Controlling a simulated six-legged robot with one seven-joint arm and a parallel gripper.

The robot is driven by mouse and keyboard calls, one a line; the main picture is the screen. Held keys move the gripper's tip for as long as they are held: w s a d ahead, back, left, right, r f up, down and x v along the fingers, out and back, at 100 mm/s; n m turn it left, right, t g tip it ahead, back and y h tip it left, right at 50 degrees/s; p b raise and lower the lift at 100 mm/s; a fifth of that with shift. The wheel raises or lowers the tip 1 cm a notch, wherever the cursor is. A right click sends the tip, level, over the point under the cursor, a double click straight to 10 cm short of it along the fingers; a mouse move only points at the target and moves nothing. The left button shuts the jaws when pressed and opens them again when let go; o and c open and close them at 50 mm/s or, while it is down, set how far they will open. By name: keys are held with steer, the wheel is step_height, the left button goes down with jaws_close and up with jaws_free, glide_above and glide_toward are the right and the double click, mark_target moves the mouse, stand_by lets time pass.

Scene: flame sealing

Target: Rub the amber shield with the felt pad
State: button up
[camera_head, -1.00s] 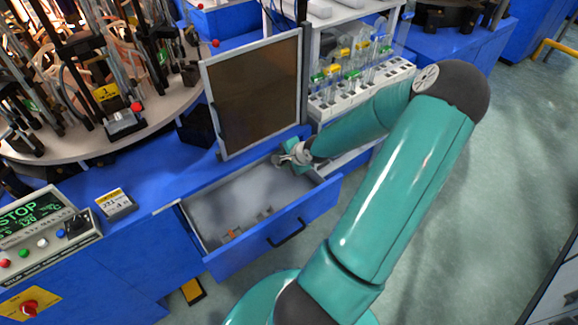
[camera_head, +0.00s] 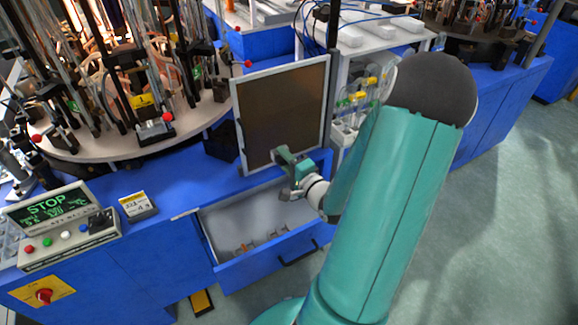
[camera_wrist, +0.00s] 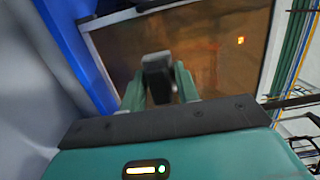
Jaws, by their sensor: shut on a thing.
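The amber shield (camera_head: 283,112) is an upright dark amber-brown panel in a pale frame behind the open drawer. It fills the upper part of the wrist view (camera_wrist: 220,48). My gripper (camera_head: 285,160) is in front of the shield's lower right part, above the drawer. In the wrist view, my gripper's fingers (camera_wrist: 160,90) are shut on a dark grey block (camera_wrist: 157,72), which looks like the felt pad. The block stands between me and the panel. I cannot tell whether it touches the panel.
The open drawer (camera_head: 222,215) below holds a few small items. A control box (camera_head: 62,225) with a STOP display stands at the left. A round machine table (camera_head: 95,150) is behind it. A rack with colored valves (camera_head: 352,95) is right of the shield.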

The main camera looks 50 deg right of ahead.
mark_target(264, 137)
steer(key=w+d, duration=0.1)
steer(key=w, duration=0.4)
steer(key=shift+w+d, duration=0.3)
steer(key=shift+w, duration=0.1)
steer(key=shift+w+d+r, duration=0.1)
steer(key=shift+w+d, duration=0.1)
steer(key=shift+w, duration=0.55)
stand_by(0.6)
steer(key=shift+s+d, duration=0.25)
steer(key=shift+d, duration=0.35)
steer(key=shift+s+d, duration=0.2)
steer(key=shift+d, duration=0.45)
steer(key=shift+s+d, duration=0.25)
steer(key=shift+d, duration=0.35)
steer(key=shift+w, duration=0.15)
steer(key=shift+w+a+r, duration=0.1)
steer(key=shift+w+a, duration=0.2)
steer(key=shift+a, duration=0.35)
steer(key=shift+w+a+f, duration=0.1)
steer(key=shift+w+a, duration=0.15)
steer(key=shift+a, duration=0.4)
steer(key=shift+w+a+r, duration=0.1)
steer(key=shift+w+a, duration=0.2)
steer(key=shift+a, duration=0.35)
steer(key=shift+c, duration=0.3)
